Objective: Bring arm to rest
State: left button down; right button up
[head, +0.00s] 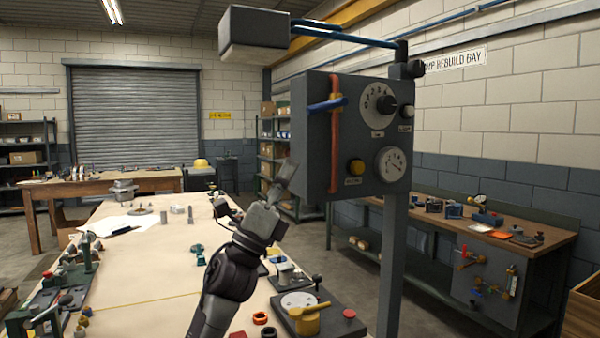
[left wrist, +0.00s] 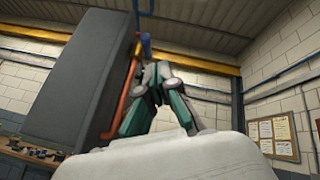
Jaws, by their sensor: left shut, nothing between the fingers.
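My left gripper (head: 287,171) is raised above the long pale table, its dark arm coming up from the bottom of the head view. Its fingers are together and empty, close to the left side of the grey control box (head: 312,130) on its post. I cannot tell whether they touch it. In the left wrist view the green and grey fingers (left wrist: 157,75) meet at the tips, in front of the box's orange pipe (left wrist: 122,97). The box's grey side (left wrist: 75,85) fills the left there. My right gripper is in neither view.
The long table (head: 150,270) holds a green fixture (head: 60,290) at left and a dark plate with a yellow pot (head: 305,322) at front. A grey head (head: 254,35) hangs from the box's overhead arm. A workbench (head: 480,220) stands at right. Open air lies left of my gripper.

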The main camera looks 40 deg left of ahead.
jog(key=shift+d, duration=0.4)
